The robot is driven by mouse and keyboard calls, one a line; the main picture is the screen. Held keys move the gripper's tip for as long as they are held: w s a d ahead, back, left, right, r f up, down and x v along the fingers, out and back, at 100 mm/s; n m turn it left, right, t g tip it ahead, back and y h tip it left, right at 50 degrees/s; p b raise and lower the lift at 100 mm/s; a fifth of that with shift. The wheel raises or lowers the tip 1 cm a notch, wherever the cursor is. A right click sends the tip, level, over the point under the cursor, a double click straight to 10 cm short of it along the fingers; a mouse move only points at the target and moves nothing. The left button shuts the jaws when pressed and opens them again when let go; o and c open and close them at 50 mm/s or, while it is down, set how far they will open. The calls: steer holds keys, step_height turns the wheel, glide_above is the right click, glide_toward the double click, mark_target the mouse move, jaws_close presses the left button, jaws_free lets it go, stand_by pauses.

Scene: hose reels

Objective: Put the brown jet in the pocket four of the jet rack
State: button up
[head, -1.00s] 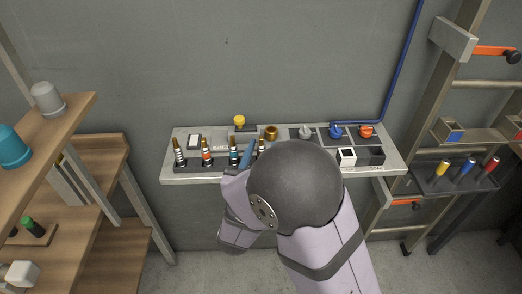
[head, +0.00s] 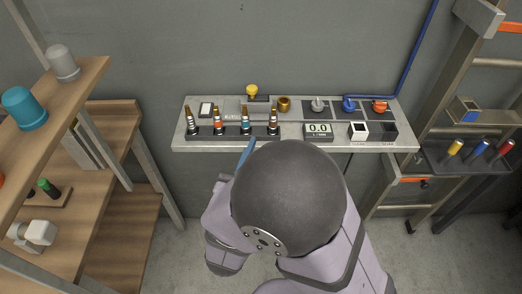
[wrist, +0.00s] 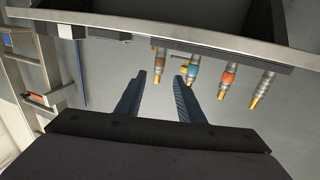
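The jet rack (head: 232,133) is a dark strip along the front left of the wall shelf. Several jets with copper tips stand upright in it. The jet at its right end (head: 273,121) looks brown-banded; it also shows in the wrist view (wrist: 159,62), which is upside down. Beside it are a blue-banded jet (head: 246,121), an orange-red one (head: 218,123) and a grey-white one (head: 191,122). My gripper (wrist: 159,78) is open and empty, its blue-black fingers apart. In the head view one blue finger (head: 246,152) shows just before the shelf edge; my arm hides the rest.
The shelf (head: 290,144) also holds a display reading 0.0 (head: 318,130), a white square box (head: 358,130), a brass cup (head: 284,104), and grey, blue and orange-red fittings behind. Wooden shelves (head: 110,125) stand at left, a ladder rack (head: 450,100) at right.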

steer(key=shift+s+a, duration=0.1)
steer(key=shift+s, duration=0.5)
steer(key=shift+w, duration=0.15)
steer(key=w+m+g+y+p, duration=0.3)
steer(key=w+m+g, duration=0.1)
steer(key=w+m, duration=0.15)
steer(key=s+d+f+n+g+y+p, duration=0.1)
steer(key=s+d+f+n+g+p, duration=0.1)
steer(key=s+d+n+g+p, duration=0.5)
steer(key=s+d+n+g, duration=0.1)
steer(key=s+d+g, duration=0.5)
steer(key=s, duration=0.5)
steer(key=shift+d+f+y, duration=0.25)
steer(key=shift+d+y, duration=0.05)
steer(key=shift+d, duration=0.75)
steer(key=shift+s+n, duration=0.1)
steer(key=shift+n, duration=0.15)
